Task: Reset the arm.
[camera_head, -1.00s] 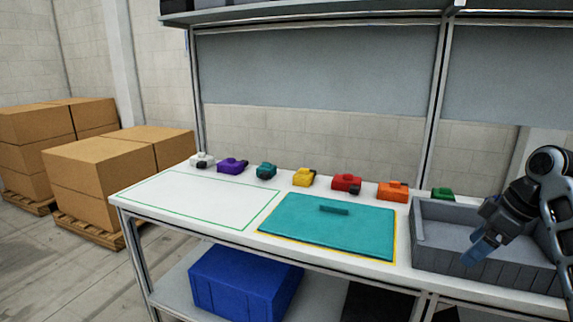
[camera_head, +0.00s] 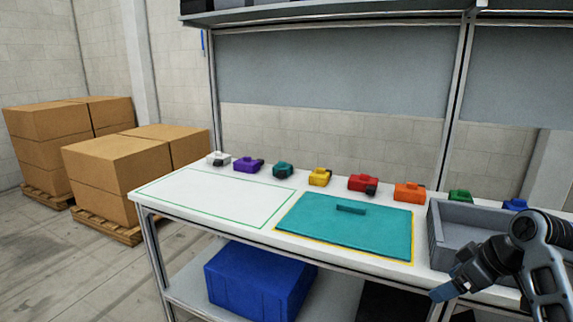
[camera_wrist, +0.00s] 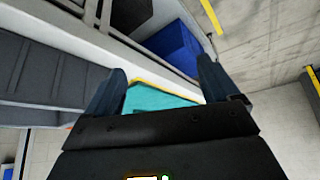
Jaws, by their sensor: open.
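My gripper (camera_head: 440,292) is at the lower right in the head view, in front of the grey bin (camera_head: 436,240) and near the table's front edge. In the wrist view its two fingers (camera_wrist: 160,88) stand wide apart with nothing held between them. The teal board (camera_head: 350,228) with a raised bar lies on the white table (camera_head: 170,205), and part of it shows between the fingers in the wrist view (camera_wrist: 155,98).
Several coloured fixtures, among them a purple one (camera_head: 247,164) and a red one (camera_head: 362,182), line the table's back edge. A green-outlined area (camera_head: 215,195) is bare. A blue crate (camera_head: 258,282) sits on the lower shelf. Boxes on pallets (camera_head: 115,175) stand at left.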

